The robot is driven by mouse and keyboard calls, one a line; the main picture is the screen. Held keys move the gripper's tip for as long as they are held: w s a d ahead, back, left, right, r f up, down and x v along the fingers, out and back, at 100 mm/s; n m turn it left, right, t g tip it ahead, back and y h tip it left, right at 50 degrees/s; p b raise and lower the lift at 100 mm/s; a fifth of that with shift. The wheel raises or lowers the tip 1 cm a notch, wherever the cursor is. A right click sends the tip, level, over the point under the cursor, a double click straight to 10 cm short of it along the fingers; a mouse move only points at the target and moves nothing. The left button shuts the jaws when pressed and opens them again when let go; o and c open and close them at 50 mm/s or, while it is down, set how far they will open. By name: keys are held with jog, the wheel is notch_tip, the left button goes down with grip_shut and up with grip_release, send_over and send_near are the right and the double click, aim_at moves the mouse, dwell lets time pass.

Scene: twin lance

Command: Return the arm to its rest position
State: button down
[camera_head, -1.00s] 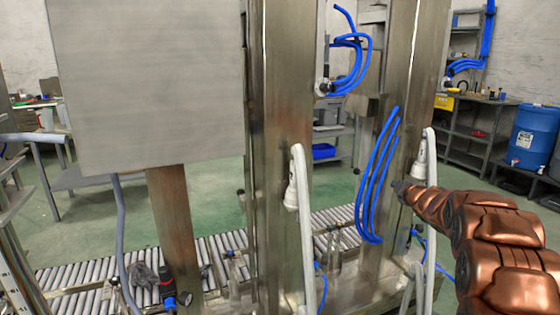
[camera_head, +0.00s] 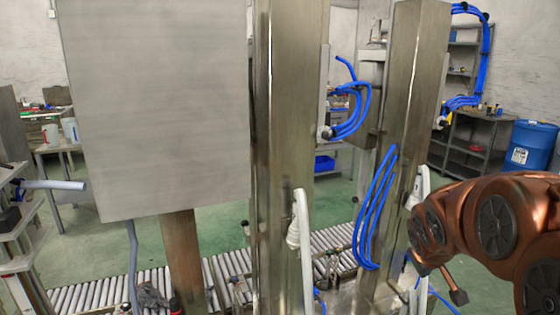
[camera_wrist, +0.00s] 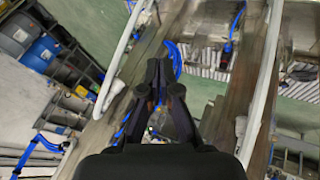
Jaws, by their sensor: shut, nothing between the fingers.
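My copper-coloured arm (camera_head: 490,225) is bent at the right edge of the head view, in front of the right steel post. My gripper (camera_wrist: 159,65) shows in the wrist view, its dark fingers together and empty. In the head view I cannot make out the fingers. In the wrist view the picture is tilted, and the gripper points along a steel post between two white tubes, one on the left (camera_wrist: 119,62) and one on the right (camera_wrist: 262,85). I cannot tell how far the fingers are from the post.
Steel posts (camera_head: 290,120) (camera_head: 405,110) stand close to my arm, with blue hoses (camera_head: 372,215) and white handles (camera_head: 302,240). A large grey panel (camera_head: 155,110) is at the left. A roller conveyor (camera_head: 110,290) runs low behind. A blue barrel (camera_head: 528,147) stands far right.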

jog(key=c, duration=1.9)
grip_release()
jog(key=s+a+r+m+g+y+p, duration=0.1)
jog(key=s+a, duration=0.3)
jog(key=s, duration=0.6)
jog(key=s+a+m+g+y+p, duration=0.1)
jog(key=s+a+g+p, duration=0.3)
jog(key=s, duration=0.7)
jog(key=s+a+r+g+y+p, duration=0.1)
jog(key=s+a, duration=0.4)
jog(key=s, duration=0.5)
jog(key=shift+s+a+r+m+g+y+p, duration=0.15)
jog(key=shift+s+r+m+g+y+p, duration=0.25)
jog(key=shift+g+p, duration=0.4)
jog(key=shift+o, duration=0.8)
jog(key=shift+s+a, duration=0.15)
jog(key=shift+s, duration=0.15)
jog(key=shift+o, duration=0.9)
jog(key=shift+s+f, duration=0.1)
